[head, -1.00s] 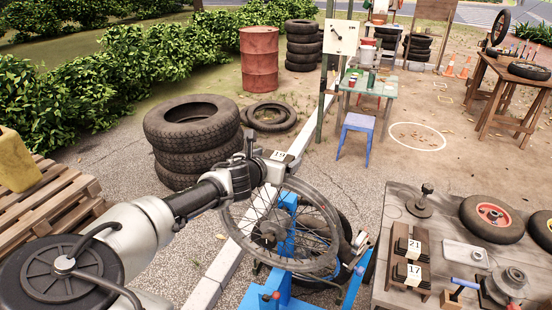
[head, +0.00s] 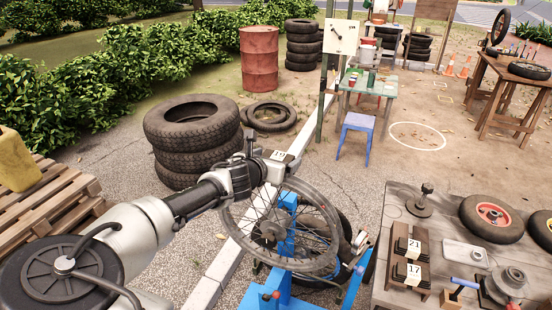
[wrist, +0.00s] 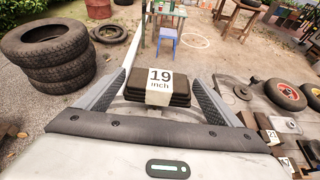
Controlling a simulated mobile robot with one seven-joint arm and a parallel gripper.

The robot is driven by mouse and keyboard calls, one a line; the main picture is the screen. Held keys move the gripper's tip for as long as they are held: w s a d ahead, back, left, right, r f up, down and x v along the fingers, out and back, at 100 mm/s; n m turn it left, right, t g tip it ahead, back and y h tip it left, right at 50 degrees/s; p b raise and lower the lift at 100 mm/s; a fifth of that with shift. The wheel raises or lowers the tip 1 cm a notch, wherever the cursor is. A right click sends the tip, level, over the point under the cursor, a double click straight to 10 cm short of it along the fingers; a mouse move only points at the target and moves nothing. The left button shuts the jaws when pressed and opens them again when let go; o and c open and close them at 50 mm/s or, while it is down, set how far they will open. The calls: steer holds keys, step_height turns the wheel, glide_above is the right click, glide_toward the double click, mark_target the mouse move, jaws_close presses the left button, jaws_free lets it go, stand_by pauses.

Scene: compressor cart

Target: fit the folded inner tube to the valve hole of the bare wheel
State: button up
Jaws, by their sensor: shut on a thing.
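My gripper (head: 265,172) is shut on a folded dark inner tube with a white band. In the wrist view the tube (wrist: 180,98) sits between the two fingers, and its band reads "19 inch". The bare spoked wheel (head: 298,268) stands upright on a blue stand (head: 278,290) in the head view. My gripper and the tube are at the top of its rim. I cannot tell whether the tube touches the rim. The valve hole is not visible.
A grey workbench (head: 392,240) at right holds a rack with folded tubes marked 21 (head: 408,247) and 17 (head: 407,271), and a red-hubbed wheel (head: 492,219). A tyre stack (head: 190,140) stands behind my arm. A pallet (head: 35,205) lies at left.

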steer(key=shift+f+b, duration=1.3)
steer(key=shift+f, duration=0.4)
steer(key=o, duration=1.2)
steer(key=shift+c, duration=0.2)
steer(key=p+v, duration=0.3)
steer(key=v, duration=0.4)
steer(key=shift+a+r, duration=0.1)
